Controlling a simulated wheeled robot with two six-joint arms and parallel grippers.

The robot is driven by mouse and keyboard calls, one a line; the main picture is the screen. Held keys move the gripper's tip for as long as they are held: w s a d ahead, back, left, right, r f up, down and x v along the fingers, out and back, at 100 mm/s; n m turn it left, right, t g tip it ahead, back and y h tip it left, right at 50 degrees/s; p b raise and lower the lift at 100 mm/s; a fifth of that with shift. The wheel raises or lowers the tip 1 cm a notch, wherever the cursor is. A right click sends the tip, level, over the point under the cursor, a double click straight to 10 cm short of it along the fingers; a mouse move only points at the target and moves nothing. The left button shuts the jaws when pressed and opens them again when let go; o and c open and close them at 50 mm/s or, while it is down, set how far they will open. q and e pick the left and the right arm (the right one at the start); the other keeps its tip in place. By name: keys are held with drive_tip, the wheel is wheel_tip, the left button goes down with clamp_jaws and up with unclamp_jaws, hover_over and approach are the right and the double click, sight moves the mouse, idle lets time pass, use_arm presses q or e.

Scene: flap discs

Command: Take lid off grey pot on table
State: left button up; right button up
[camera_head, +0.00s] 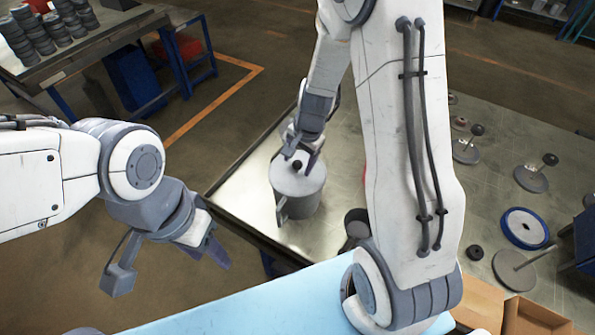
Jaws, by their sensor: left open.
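The grey pot (308,203) stands upright on the metal table (238,198), near its left edge. Its flat grey lid (288,180) sits on top, with a small black knob (297,165) in the middle. A handle sticks out at the pot's near left side. My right gripper (302,158) is directly over the lid, pointing down, with its fingers beside the knob. Whether the fingers press on the knob I cannot tell. My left gripper (213,252) is open and empty, off the table's left edge and apart from the pot.
My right arm covers the table's middle. A dark cup stands right of the pot. Discs on stems and a blue-rimmed wheel (525,228) lie on the right. Cardboard boxes (478,302) and a light blue surface (265,307) are in front. A bench with stacked discs (40,33) is back left.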

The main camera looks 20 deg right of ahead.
clamp_jaws()
idle(1.2)
